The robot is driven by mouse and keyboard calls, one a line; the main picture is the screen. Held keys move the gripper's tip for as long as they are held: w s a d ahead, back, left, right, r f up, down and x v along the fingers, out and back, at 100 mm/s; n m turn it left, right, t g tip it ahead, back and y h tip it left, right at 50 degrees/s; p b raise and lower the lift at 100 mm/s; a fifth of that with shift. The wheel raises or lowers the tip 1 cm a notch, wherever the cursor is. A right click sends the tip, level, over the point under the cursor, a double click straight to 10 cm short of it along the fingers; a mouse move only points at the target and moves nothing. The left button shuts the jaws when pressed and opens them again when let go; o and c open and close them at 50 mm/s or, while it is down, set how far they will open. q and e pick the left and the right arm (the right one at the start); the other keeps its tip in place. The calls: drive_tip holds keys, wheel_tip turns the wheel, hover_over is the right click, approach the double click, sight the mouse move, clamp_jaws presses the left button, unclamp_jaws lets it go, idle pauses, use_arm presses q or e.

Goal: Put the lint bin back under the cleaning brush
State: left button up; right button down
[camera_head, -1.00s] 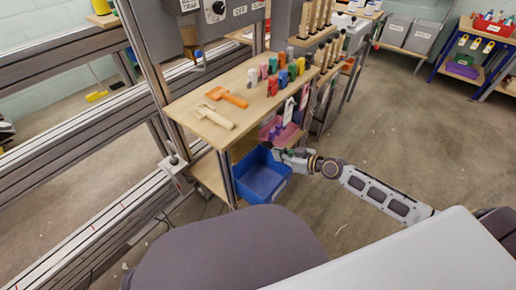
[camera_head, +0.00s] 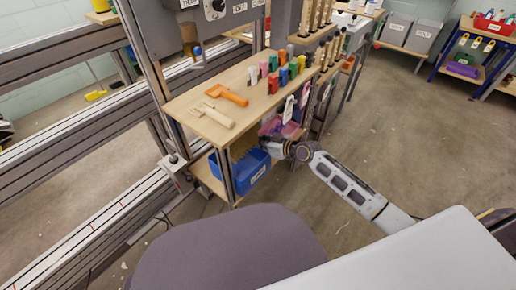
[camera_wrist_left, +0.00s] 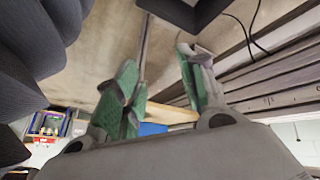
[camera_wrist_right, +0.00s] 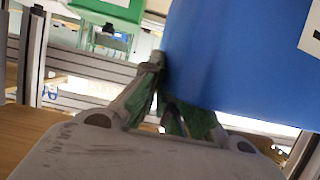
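The blue lint bin (camera_head: 254,172) is under the wooden worktop, tilted, with a white label on its side. It fills the upper right of the right wrist view (camera_wrist_right: 235,50). Yellowish bristles, apparently the cleaning brush (camera_head: 240,151), show just above the bin under the worktop; the bin partly overlaps them. My right gripper (camera_head: 272,150) is at the bin's upper rim and appears shut on its wall; in the right wrist view one finger is partly hidden by the bin. My left gripper (camera_wrist_left: 163,85) is open and empty, seen only in the left wrist view.
The worktop (camera_head: 190,100) above carries an orange tool (camera_head: 227,95), a pale wooden tool (camera_head: 213,116) and several coloured pegs. A pink object (camera_head: 280,128) is beside the bin. A metal frame post (camera_head: 226,178) stands by the bin.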

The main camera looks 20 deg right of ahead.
sight(258, 159)
drive_tip(key=shift+w+a+r, duration=0.1)
drive_tip(key=shift+w+a, duration=0.1)
drive_tip(key=shift+w, duration=0.15)
use_arm(q)
drive_tip(key=shift+f, duration=0.3)
drive_tip(key=shift+r, duration=0.15)
use_arm(e)
drive_tip(key=shift+f, duration=0.45)
drive_tip(key=shift+f+b, duration=0.7)
drive_tip(key=shift+f, duration=0.05)
use_arm(q)
drive_tip(key=shift+w+d+f+t+b, duration=0.1)
drive_tip(key=shift+d+f+t+b, duration=0.1)
drive_tip(key=shift+f, duration=0.6)
drive_tip(key=shift+d+f+t+b, duration=0.1)
drive_tip(key=shift+f+t, duration=0.1)
drive_tip(key=shift+f, duration=0.6)
use_arm(e)
drive_tip(key=shift+f, duration=0.6)
drive_tip(key=c, duration=1.6)
unclamp_jaws()
drive_tip(key=shift+f, duration=0.1)
drive_tip(key=shift+c, duration=0.2)
